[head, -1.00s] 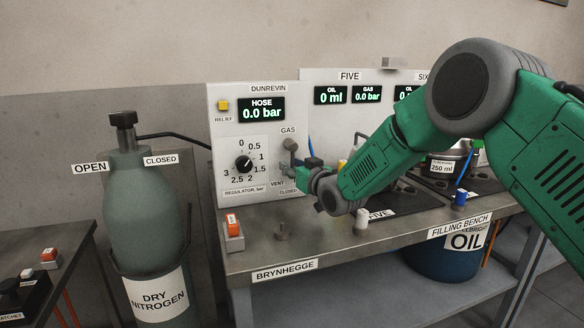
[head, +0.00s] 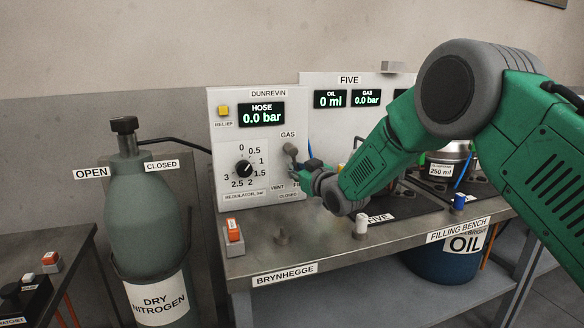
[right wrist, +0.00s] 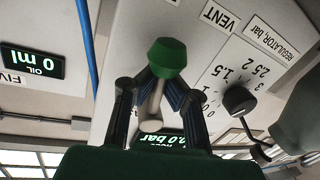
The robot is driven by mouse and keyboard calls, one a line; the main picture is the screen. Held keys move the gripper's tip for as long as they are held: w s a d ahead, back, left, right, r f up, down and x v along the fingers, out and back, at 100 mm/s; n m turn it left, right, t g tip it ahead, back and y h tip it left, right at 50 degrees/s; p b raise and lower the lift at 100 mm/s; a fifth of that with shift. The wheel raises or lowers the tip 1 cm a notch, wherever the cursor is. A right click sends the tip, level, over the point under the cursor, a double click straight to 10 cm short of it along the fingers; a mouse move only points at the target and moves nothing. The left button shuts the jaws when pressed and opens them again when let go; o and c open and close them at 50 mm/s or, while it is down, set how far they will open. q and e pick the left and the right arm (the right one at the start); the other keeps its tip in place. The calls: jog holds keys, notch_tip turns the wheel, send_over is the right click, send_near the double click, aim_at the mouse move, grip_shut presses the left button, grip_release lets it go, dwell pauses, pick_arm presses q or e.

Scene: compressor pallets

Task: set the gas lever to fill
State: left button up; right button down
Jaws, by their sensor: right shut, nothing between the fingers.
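The gas lever (head: 290,149) is a grey stub with a rounded knob, under the GAS label on the white Dunrevin panel (head: 222,195). Its knob end points up. VENT, CLOSED and partly hidden FILL labels lie below it. My right gripper (head: 294,172) is shut and empty, just below the knob and close to the panel. In the right wrist view, its green fingertips (right wrist: 167,58) meet in front of the lever's grey rod (right wrist: 152,117); whether they touch cannot be told. My left gripper is not in view.
The regulator dial (head: 244,168) is left of the lever, with the HOSE display (head: 261,114) above it reading 0.0 bar. A red-orange switch (head: 234,230) and a white-capped post (head: 361,227) stand on the bench's front. The nitrogen cylinder (head: 150,220) stands to the left.

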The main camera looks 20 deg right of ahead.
jog(key=shift+s+d+f+n+g+h+p, duration=0.15)
jog(key=shift+d+n+g+p, duration=0.1)
jog(key=shift+n, duration=0.35)
jog(key=shift+w+d+f+n+g+h+p, duration=0.15)
jog(key=shift+d+n, duration=0.1)
jog(key=shift+n, duration=0.35)
jog(key=shift+s+d+r+n+h+p, duration=0.15)
jog(key=shift+d+n, duration=0.15)
jog(key=shift+n, duration=0.35)
jog(key=shift+w+d+r+n+h+p, duration=0.15)
jog(key=shift+d+n, duration=0.15)
jog(key=shift+n, duration=0.35)
jog(key=shift+s, duration=0.1)
jog(key=c, duration=1.6)
grip_release()
jog(key=shift+d+r, duration=0.1)
jog(key=shift+r, duration=0.05)
jog(key=shift+d+r, duration=0.1)
